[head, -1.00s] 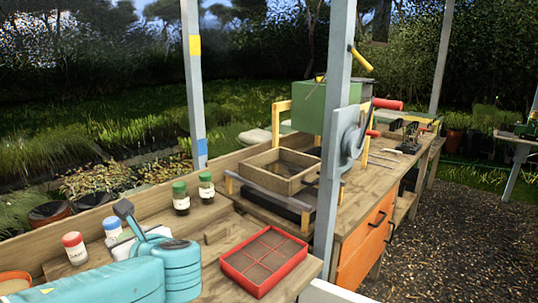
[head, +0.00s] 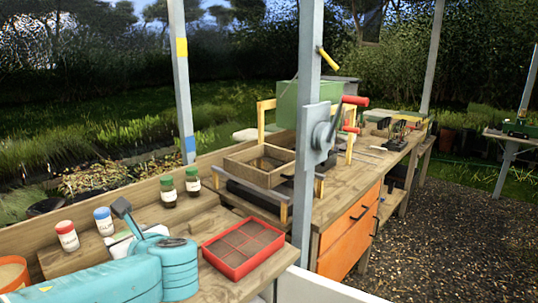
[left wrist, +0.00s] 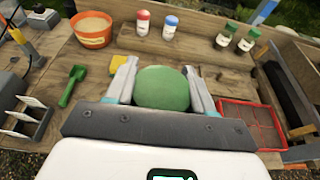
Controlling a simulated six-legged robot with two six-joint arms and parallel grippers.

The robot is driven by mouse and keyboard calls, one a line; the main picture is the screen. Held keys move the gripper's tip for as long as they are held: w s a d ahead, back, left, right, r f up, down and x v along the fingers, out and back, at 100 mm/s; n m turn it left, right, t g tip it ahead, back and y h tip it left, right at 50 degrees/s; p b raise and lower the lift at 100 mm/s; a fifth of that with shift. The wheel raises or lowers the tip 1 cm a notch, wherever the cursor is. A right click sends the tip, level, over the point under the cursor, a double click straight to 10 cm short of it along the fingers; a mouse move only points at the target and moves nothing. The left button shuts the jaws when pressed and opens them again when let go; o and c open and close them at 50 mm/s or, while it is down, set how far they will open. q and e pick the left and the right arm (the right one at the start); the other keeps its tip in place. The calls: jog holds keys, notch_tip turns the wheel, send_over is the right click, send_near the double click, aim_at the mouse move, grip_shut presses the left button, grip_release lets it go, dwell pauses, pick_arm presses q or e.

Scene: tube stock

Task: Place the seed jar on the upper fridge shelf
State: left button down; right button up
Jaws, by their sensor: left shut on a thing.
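My left gripper (left wrist: 160,66) is shut on a round, green-topped thing in the left wrist view, which looks like the green lid of the seed jar (left wrist: 163,88) seen from above. The grey fingers sit on either side of it, over the wooden bench. In the head view my teal left arm comes in at lower left, and the held jar is hidden there. Two dark jars with green lids (head: 168,192) (head: 193,181) stand on the bench. My right gripper is in neither view. I cannot make out a fridge or its shelf.
A red-lidded jar (head: 66,236) and a blue-lidded jar (head: 103,221) stand near the bench's back edge. A red divided tray (head: 243,247) lies right of my arm. A grey post (head: 307,130) rises beyond it. A gravel path (head: 450,225) runs at right.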

pick_arm(q)
jog(key=shift+s+d+f, duration=0.4)
jog(key=shift+s+f, duration=0.05)
jog(key=shift+f, duration=0.15)
jog(key=shift+s+d+f, duration=0.35)
jog(key=shift+s+f, duration=0.05)
jog(key=shift+f, duration=0.15)
jog(key=f, duration=0.2)
jog(key=s+d+f, duration=0.1)
jog(key=f, duration=0.4)
jog(key=shift+s+d+f, duration=0.15)
jog(key=shift+s+f, duration=0.1)
jog(key=shift+f, duration=0.1)
jog(key=s+d+f, duration=0.2)
jog(key=s+f, duration=0.1)
jog(key=f, duration=0.7)
jog(key=s+d+f, duration=0.3)
jog(key=s+f, duration=0.1)
jog(key=f, duration=0.6)
jog(key=shift+d+n+g+y, duration=0.3)
jog(key=shift+n+g+y, duration=0.1)
jog(key=shift+s+r, duration=0.1)
jog(key=shift+r, duration=0.05)
